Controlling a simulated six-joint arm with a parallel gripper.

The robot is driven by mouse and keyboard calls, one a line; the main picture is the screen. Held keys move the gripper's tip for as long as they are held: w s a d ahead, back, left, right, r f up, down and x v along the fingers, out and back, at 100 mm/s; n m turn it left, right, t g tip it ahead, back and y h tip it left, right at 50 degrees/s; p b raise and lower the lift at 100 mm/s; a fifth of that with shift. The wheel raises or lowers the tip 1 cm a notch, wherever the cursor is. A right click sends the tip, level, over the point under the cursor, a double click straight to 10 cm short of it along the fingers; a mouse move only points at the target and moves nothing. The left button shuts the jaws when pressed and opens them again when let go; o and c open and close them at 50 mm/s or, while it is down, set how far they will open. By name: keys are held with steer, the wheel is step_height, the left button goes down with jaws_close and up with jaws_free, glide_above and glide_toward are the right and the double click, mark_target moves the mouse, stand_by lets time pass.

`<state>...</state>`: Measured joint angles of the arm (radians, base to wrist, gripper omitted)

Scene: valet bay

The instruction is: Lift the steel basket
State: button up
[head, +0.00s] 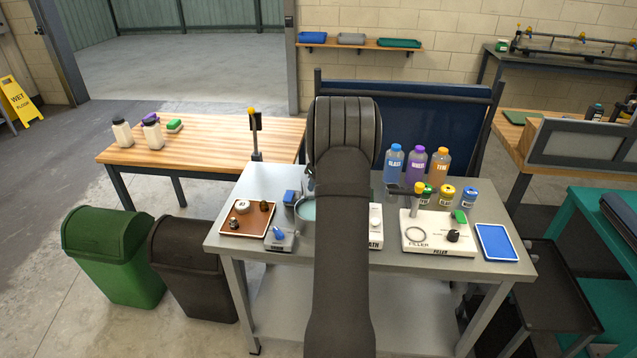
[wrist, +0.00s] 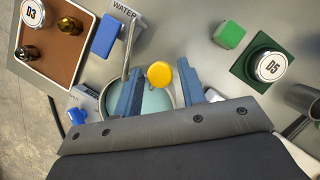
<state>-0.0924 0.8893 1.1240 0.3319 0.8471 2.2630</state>
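I cannot pick out the steel basket for certain; my gripper and arm hide much of the spot. A round bath of teal liquid (wrist: 155,101) lies below my gripper in the wrist view, and part of it shows in the head view (head: 307,209). A round yellow knob (wrist: 159,75) shows between my blue fingers; whether it belongs to the basket I cannot tell. My gripper (wrist: 161,68) is open, with a gap on each side of the knob and nothing held. In the head view my arm mostly covers the gripper.
A blue-and-grey water unit (wrist: 122,32) with a thin metal rod is close by. A brown tray (head: 246,219) with small parts is to the left. The filler unit (head: 438,232), bottles (head: 415,165) and blue tray (head: 496,242) are to the right.

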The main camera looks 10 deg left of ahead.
jaws_close()
steer(key=shift+r, duration=2.4)
steer(key=shift+o, duration=1.6)
jaws_free()
steer(key=v, duration=1.7)
steer(key=shift+r, duration=0.2)
steer(key=shift+f, duration=0.1)
